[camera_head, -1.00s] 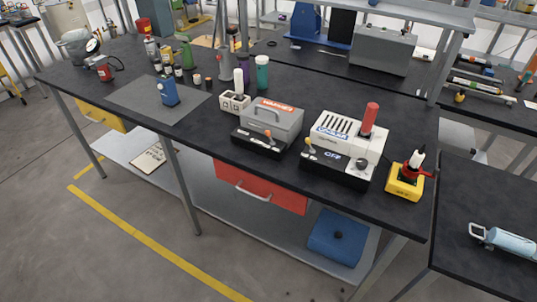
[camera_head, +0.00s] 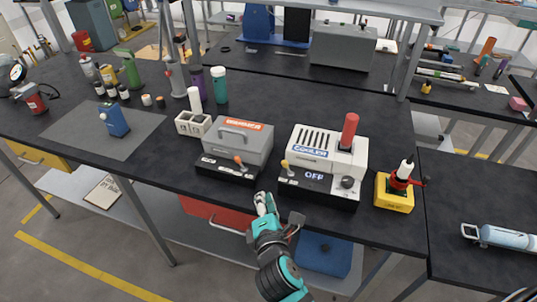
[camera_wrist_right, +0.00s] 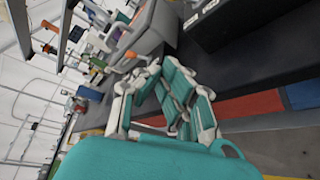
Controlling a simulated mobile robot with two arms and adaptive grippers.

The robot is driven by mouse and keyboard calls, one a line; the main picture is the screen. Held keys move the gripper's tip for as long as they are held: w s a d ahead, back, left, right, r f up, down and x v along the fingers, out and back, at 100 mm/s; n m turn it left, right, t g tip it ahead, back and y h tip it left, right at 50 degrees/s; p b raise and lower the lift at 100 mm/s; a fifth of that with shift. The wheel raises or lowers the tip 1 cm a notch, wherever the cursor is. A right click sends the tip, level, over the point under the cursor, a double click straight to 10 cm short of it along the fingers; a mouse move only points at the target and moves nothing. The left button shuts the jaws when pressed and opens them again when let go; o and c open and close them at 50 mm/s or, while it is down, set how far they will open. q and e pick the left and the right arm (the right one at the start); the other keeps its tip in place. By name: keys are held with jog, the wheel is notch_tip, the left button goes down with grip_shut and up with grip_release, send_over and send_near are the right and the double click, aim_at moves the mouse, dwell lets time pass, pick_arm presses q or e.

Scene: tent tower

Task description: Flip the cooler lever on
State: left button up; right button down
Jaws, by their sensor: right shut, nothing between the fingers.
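The cooler (camera_head: 318,165) is a white box on a black base on the bench, with a red cylinder (camera_head: 349,130) standing in its top. Its display reads OFF. The cooler lever (camera_head: 284,164) has a yellow knob and sits at the left of the base's front. My right gripper (camera_head: 263,199) is shut and empty at the bench's front edge, below and left of the lever and apart from it. In the right wrist view the fingers (camera_wrist_right: 150,70) are closed together. My left gripper is not in view.
The grey warmer (camera_head: 238,145) with an orange-knobbed lever (camera_head: 239,161) stands left of the cooler. A yellow box (camera_head: 394,194) with a red and white top stands to its right. A white block (camera_head: 193,124) with holes is further left. The bench front strip is mostly clear.

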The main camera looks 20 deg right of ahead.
aim_at(287, 168)
jog(key=x, duration=0.3)
jog(key=r+p+x, duration=0.1)
jog(key=x, duration=0.2)
jog(key=r+x, duration=0.1)
jog(key=x, duration=0.2)
jog(key=shift+w+d, duration=0.1)
jog(key=shift+w, duration=0.25)
jog(key=d+p, duration=0.1)
jog(key=s+d+r+p, duration=0.1)
jog(key=shift+d+r+p, duration=0.15)
jog(key=shift+d+p, duration=0.15)
jog(key=shift+d, duration=0.05)
jog(key=shift+s+d+r, duration=0.15)
jog(key=shift+s+d, duration=0.15)
jog(key=shift+d, duration=0.05)
jog(key=shift+w, duration=0.1)
